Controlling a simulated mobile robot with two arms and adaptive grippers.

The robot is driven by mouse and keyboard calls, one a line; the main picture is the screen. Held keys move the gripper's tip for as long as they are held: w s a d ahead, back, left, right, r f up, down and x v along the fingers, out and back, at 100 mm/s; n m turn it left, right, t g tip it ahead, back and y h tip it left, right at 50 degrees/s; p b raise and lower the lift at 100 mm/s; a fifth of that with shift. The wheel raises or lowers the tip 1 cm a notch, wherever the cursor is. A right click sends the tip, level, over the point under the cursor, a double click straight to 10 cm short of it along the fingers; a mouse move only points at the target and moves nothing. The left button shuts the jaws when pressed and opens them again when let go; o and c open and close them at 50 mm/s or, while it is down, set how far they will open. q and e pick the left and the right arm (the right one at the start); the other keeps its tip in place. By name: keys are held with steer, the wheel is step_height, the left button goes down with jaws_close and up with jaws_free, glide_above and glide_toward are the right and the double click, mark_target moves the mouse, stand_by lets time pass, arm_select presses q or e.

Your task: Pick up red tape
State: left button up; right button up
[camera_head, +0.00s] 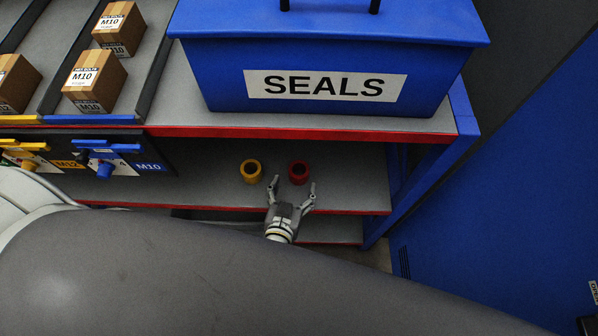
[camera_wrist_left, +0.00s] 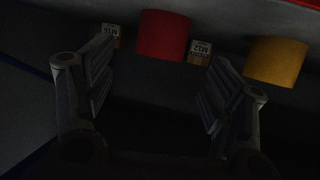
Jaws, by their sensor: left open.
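The red tape (camera_head: 299,172) is a small roll on the middle shelf, beneath the blue box. My left gripper (camera_head: 293,188) is open just in front of it, its fingers spread and empty. In the left wrist view, the red tape (camera_wrist_left: 163,35) shows beyond the gap between the open fingers (camera_wrist_left: 155,95), nearer the left finger. A yellow tape roll (camera_head: 251,171) stands to the left of the red one. It also shows at the right of the left wrist view (camera_wrist_left: 276,62). My right gripper is not in view.
A blue SEALS box (camera_head: 330,62) sits on the upper shelf, whose red front edge (camera_head: 310,133) overhangs the tapes. A blue shelf post (camera_head: 425,175) stands to the right. M10 cartons (camera_head: 95,80) lie in the chutes at upper left. The shelf right of the red tape is clear.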

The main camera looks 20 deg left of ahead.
mark_target(300, 165)
arm_select(q)
steer(key=shift+r+b+x, duration=0.2)
steer(key=shift+x, duration=1.35)
steer(key=shift+r+b+x, duration=0.2)
steer(key=shift+x, duration=1.3)
steer(key=shift+w+a, duration=0.1)
steer(key=c, duration=1.1)
steer(key=shift+r, duration=0.15)
steer(key=shift+c, duration=0.2)
